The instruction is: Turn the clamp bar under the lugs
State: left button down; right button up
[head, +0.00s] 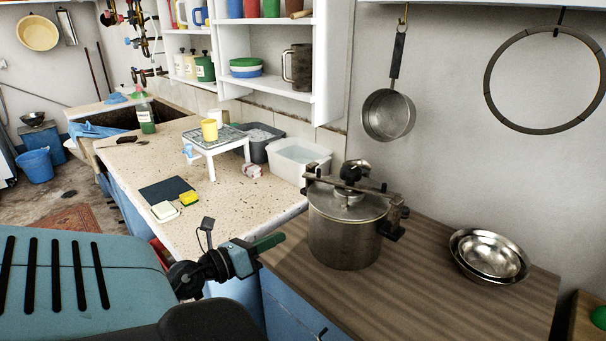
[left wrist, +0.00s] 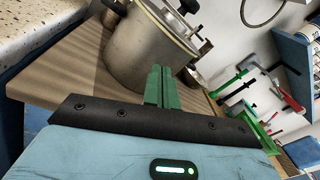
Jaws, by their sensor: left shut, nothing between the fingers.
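A steel pressure pot (head: 343,240) stands on the brown wooden counter; it also shows in the left wrist view (left wrist: 132,52). A dark clamp bar (head: 375,190) lies across its lid, with a black knob (head: 352,170) at its middle. A dark lug (head: 394,226) sticks out at the pot's right side. I cannot tell whether the bar's ends are under the lugs. My left gripper (head: 280,239) is shut and empty, left of the pot and apart from it in the head view. Its green fingers (left wrist: 160,70) are together in the left wrist view. My right gripper is not in view.
Nested metal bowls (head: 489,254) stand at the right of the wooden counter (head: 440,295). A pan (head: 388,115) hangs on the wall behind. A water-filled tub (head: 300,160) and a small white table (head: 216,142) stand on the speckled counter. The wood between pot and bowls is clear.

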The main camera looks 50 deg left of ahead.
pick_arm(q)
jog(key=a+r+m+y+p, duration=0.1)
jog(key=a+r+m, duration=0.35)
jog(key=r, duration=0.35)
jog(key=p, duration=0.2)
send_near(309, 176)
jog(key=shift+y, duration=0.3)
jog(key=w, duration=0.2)
jog(key=w+d+r, duration=0.1)
jog(key=w, duration=0.5)
jog(key=shift+d+r, duration=0.25)
jog(key=shift+d, duration=0.15)
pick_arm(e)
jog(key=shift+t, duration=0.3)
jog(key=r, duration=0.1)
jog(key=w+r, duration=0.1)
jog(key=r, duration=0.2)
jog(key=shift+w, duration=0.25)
